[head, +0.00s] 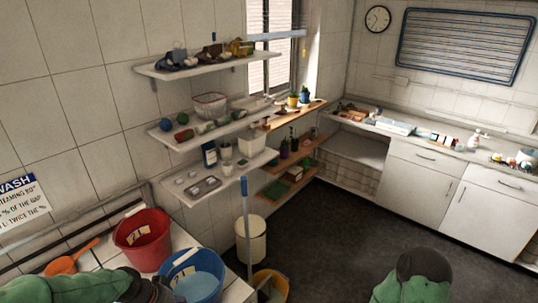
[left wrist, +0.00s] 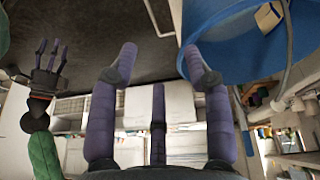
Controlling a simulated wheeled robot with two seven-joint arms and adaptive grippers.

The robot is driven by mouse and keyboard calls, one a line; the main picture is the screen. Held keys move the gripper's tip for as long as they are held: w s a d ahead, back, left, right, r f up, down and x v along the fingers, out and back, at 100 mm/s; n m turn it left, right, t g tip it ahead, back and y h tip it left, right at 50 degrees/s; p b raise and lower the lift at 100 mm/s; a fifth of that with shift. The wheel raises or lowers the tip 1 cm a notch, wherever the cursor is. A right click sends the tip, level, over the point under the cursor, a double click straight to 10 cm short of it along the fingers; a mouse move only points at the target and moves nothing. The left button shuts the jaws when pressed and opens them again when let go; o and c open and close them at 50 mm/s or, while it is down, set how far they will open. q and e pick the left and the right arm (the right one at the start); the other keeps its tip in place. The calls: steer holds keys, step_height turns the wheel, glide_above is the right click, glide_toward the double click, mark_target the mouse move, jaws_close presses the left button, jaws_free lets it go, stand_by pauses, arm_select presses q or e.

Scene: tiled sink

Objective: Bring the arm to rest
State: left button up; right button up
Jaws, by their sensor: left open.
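My left arm, in green, comes in at the lower left of the head view. Its dark gripper (head: 155,290) is at the bottom edge, beside the blue bucket (head: 196,284), and its fingers do not show clearly there. In the left wrist view the purple fingers of my left gripper (left wrist: 157,58) are spread wide with nothing between them. The blue bucket (left wrist: 240,45) is close to the right finger in that view. My right gripper (left wrist: 46,58) shows at the left of the left wrist view, its purple fingers apart and empty. In the head view my right arm (head: 410,288) is at the bottom right.
A red bucket (head: 142,238) and an orange scoop (head: 70,257) are on the tiled ledge near my left arm. A blue-handled mop (head: 245,220) stands in a yellow bucket (head: 270,284). Loaded shelves (head: 165,68) line the wall. The dark floor (head: 330,230) is open at centre.

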arm_select(q)
steer(key=s+d+f+n+b, duration=0.2)
steer(key=s+d+f+b, duration=0.2)
steer(key=f, duration=0.8)
steer(key=s+d+f+n+g+b, duration=0.1)
steer(key=s+d+f+n+b, duration=0.2)
steer(key=d+f, duration=0.4)
steer(key=s+d+f+n+g+b, duration=0.1)
steer(key=s+d+f+b, duration=0.4)
steer(key=f, duration=1.3)
steer(key=shift+s+d+n+h+b, duration=0.15)
steer(key=shift+s+n+h+b, duration=0.35)
steer(key=shift+s+n, duration=0.4)
steer(key=shift+f, duration=0.1)
